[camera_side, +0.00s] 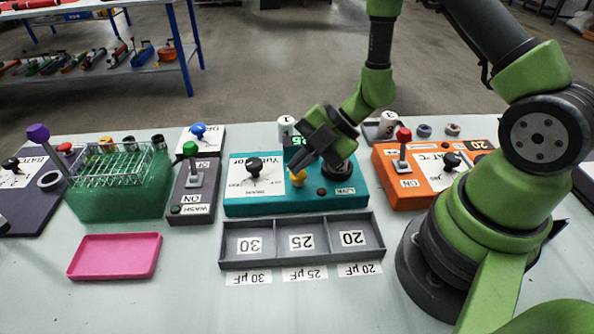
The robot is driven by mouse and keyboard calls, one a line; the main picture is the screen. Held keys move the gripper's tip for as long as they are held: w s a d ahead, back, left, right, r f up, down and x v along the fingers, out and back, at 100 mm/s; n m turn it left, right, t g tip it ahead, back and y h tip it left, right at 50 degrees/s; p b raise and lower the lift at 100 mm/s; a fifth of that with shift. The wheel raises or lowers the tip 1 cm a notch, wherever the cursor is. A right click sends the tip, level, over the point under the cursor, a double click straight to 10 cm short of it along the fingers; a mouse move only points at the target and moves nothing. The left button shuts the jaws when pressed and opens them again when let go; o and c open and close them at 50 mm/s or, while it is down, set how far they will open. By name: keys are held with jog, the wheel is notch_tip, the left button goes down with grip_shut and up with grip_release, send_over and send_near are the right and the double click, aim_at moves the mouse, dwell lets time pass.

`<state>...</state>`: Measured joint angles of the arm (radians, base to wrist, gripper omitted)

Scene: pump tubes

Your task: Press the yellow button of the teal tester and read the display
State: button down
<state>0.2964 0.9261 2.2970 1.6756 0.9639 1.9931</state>
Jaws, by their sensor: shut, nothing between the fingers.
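The teal tester (240,208) stands in the middle of the table. It has a black knob (254,167) on a white panel at its left. Its yellow button (298,179) shows on the top, right of the knob. My gripper (297,168) is shut and empty, tilted down to the left. Its fingertips are right at the yellow button; I cannot tell whether they touch it. The display (299,141) at the back of the tester is mostly hidden behind my gripper. Only part of green digits shows, and I cannot read the full value.
A grey three-compartment tray (303,265) marked 30, 25 and 20 lies in front of the tester. A grey lever box (190,210) and a green rack (120,200) stand left, an orange box (400,197) right. A pink tray (115,256) lies front left.

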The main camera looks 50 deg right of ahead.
aim_at(300, 175)
jog(key=shift+r, duration=3.1)
jog(key=s+a+r+n+g, duration=0.1)
jog(key=s+a+r+n, duration=0.15)
jog(key=r+n, duration=0.65)
jog(key=s+a+r+n, duration=0.1)
jog(key=s+r+n, duration=0.25)
jog(key=n, duration=1.15)
jog(key=s+d+r+n+t+h, duration=0.1)
jog(key=s+d+r+n+h, duration=0.1)
jog(key=n, duration=0.9)
jog(key=s+d+r+n+t+h, duration=0.2)
jog(key=s+n, duration=0.4)
jog(key=n, duration=0.6)
jog(key=shift+r+n+h, duration=0.3)
jog(key=shift+r+h, duration=0.5)
jog(key=shift+r, duration=0.1)
